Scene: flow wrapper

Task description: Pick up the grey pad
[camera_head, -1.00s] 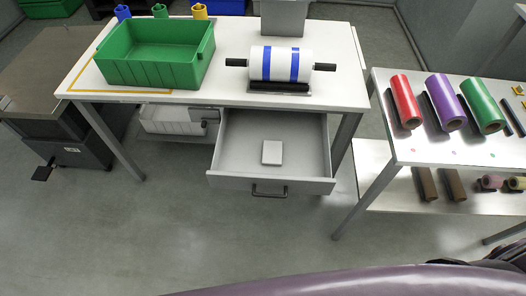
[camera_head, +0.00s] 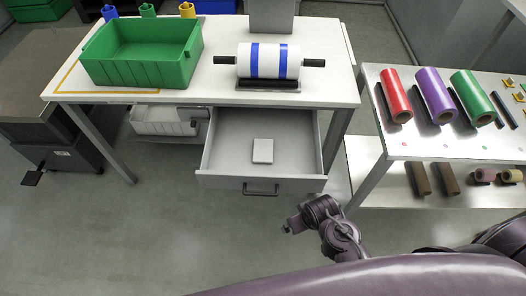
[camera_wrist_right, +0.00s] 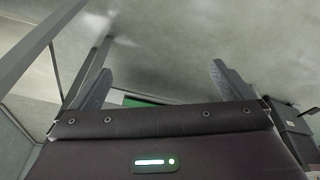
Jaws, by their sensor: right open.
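The grey pad (camera_head: 263,151) is a small, pale, flat block lying in the open drawer (camera_head: 222,184) under the table in the head view. It lies near the middle of the drawer floor with bare space around it. My right gripper (camera_wrist_right: 160,88) is open in the right wrist view, its two fingers wide apart with nothing held between them. In the head view, part of my purple arm shows in front of the drawer, to the lower right and apart from the pad. My left gripper is not in view.
On the table (camera_head: 215,90) stand a green bin (camera_head: 140,70) and a white roll with blue bands (camera_head: 268,60). A side table (camera_head: 420,148) at right holds red, purple and green rolls. The floor before the drawer is mostly clear.

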